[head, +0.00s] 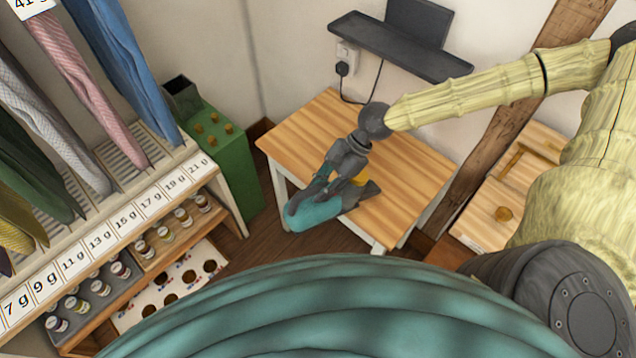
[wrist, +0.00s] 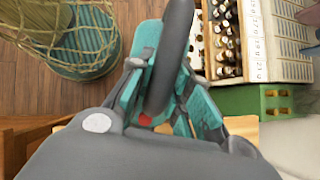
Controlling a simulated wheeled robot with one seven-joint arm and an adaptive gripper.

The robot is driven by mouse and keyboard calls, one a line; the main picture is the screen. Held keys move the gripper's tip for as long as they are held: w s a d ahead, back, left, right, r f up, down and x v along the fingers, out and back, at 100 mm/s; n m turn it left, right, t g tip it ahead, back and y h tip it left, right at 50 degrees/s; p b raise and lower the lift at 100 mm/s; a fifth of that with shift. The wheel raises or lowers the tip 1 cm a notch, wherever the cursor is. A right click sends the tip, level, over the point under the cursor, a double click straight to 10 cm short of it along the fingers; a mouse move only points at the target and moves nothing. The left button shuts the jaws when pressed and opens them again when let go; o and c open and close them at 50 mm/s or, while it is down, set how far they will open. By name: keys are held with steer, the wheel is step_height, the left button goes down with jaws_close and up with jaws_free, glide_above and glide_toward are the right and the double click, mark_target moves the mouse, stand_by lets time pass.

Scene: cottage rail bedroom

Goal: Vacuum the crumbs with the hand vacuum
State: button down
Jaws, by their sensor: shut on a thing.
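The hand vacuum (head: 318,213) is teal with a dark grey nozzle, and it shows by the front edge of a small wooden table (head: 410,190). My gripper (head: 337,178) is shut on it from above. In the wrist view the vacuum's teal body (wrist: 146,40) and dark handle lie between my fingers, with a red spot on it. A small yellow patch shows beside the vacuum in the head view; I cannot tell what it is. No crumbs can be made out; the vacuum and my arm hide part of the tabletop.
A dark wall shelf (head: 400,48) hangs above the table, with a plug and cord below it. A green cabinet (head: 222,160) and a rack with hanging cloths and small jars stand left. A wooden unit (head: 510,190) stands right. The table's right side looks bare.

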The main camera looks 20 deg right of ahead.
steer(key=shift+s+d+r+p, duration=0.1)
steer(key=shift+s+d+p, duration=0.1)
steer(key=shift+s, duration=0.2)
steer(key=shift+s+d+r+p, duration=0.1)
steer(key=shift+s+p, duration=0.05)
steer(key=shift+s, duration=0.2)
steer(key=shift+r+p, duration=1.25)
steer(key=shift+r, duration=2.1)
